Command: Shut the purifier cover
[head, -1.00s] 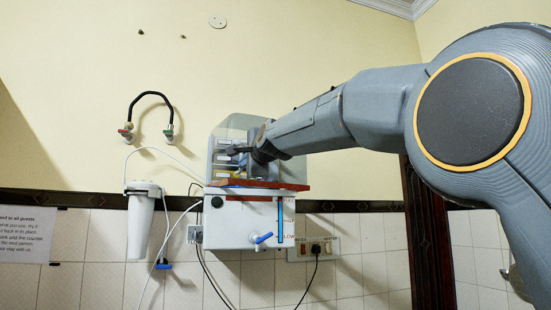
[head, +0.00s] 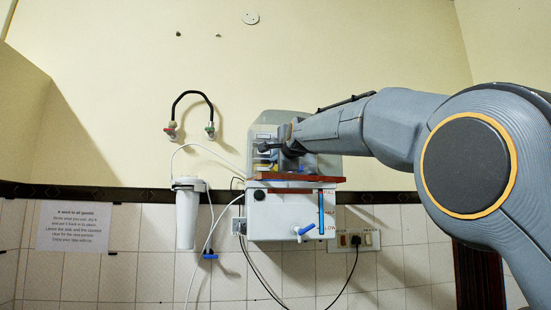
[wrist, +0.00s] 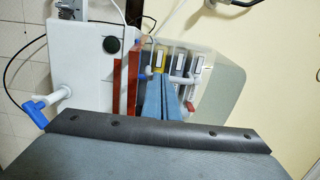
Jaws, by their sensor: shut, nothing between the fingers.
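The purifier (head: 280,215) is a white box on the wall with a reddish-brown band (head: 300,181) along its upper edge. Its translucent cover (head: 285,118) stands raised at the back, behind the inner cartridges. In the wrist view, the cover (wrist: 223,92) lies to the right and the white tank (wrist: 95,75) to the left. My gripper (head: 268,147) is in front of the raised cover, above the band. In the wrist view, its blue-grey fingers (wrist: 164,78) are shut and empty, close to the cartridges (wrist: 180,62). I cannot tell whether they touch.
A white filter canister (head: 187,215) hangs left of the purifier, with hoses between. A blue tap (head: 306,229) sticks out at the purifier's lower front. A switch panel (head: 358,239) with a plug is at lower right. Wall taps with a black hose (head: 191,95) are above left.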

